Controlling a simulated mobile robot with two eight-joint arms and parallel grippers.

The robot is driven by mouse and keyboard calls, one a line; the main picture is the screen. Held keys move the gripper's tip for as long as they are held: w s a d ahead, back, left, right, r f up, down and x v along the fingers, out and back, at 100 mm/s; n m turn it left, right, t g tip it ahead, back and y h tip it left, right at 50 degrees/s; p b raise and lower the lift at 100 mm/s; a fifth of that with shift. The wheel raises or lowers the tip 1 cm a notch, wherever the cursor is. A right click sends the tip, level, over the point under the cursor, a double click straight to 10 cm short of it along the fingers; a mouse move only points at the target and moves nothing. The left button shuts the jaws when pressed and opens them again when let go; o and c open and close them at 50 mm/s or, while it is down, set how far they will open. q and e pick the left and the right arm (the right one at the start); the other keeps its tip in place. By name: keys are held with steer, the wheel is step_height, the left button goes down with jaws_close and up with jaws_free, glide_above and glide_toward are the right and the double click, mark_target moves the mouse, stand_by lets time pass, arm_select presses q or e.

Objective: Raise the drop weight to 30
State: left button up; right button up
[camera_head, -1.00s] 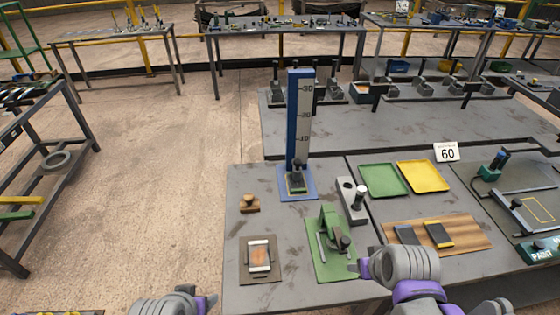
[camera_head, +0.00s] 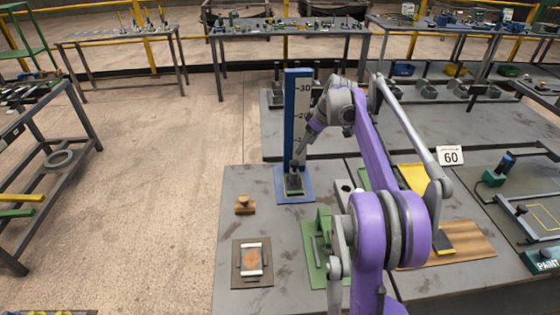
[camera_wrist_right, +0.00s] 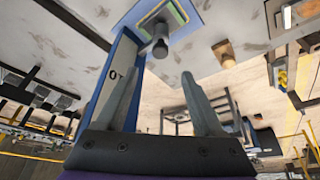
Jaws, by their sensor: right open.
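The drop tower is a blue and grey upright column (camera_head: 297,110) with scale marks, including a 30 near its top. It stands on a blue base plate (camera_head: 305,195). The dark drop weight (camera_head: 294,186) sits low at the foot of the column. In the right wrist view its dark round knob (camera_wrist_right: 160,49) shows ahead of the fingers. My right gripper (camera_head: 300,160) is at the column's lower part, just above the weight. In the wrist view its two fingers (camera_wrist_right: 160,95) stand apart with nothing between them. My left gripper is out of view.
A wooden stamp-like block (camera_head: 245,205) and a brown board (camera_head: 241,279) lie left of the tower. A green fixture (camera_head: 311,250) stands in front, partly hidden by my right arm. A yellow tray (camera_head: 412,178) and a 60 sign (camera_head: 451,156) are to the right.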

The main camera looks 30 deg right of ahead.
mark_target(295, 162)
steer(key=x, duration=1)
jaws_close()
stand_by(1.2)
